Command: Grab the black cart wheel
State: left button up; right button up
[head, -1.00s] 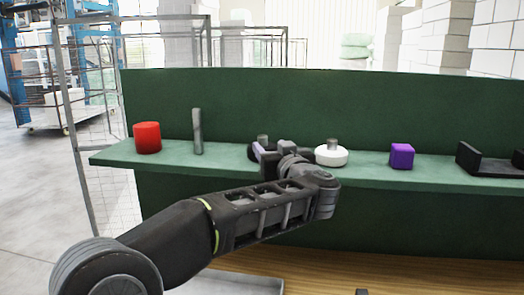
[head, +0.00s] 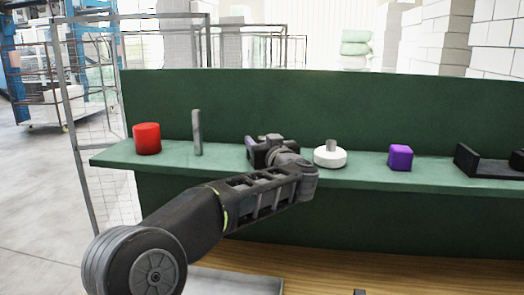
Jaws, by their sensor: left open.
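The black cart wheel is mostly hidden behind my left gripper (head: 264,150) at the green shelf (head: 222,160). A small grey piece (head: 263,138) shows above the gripper and may be the wheel's stem. My left gripper is open, at shelf height, between a grey upright rod and a white wheel with a grey stem (head: 330,157). Whether its fingers touch the black wheel cannot be seen. My right gripper is not in view.
On the shelf stand a red cylinder (head: 147,139), the grey rod (head: 197,132), a purple cube (head: 400,157) and a black bracket (head: 490,163). Another black object (head: 517,160) is cut off at the right edge. A green panel (head: 400,115) rises behind.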

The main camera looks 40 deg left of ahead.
pick_arm(q)
jog(key=shift+c, duration=0.4)
grip_shut()
dwell(0.5)
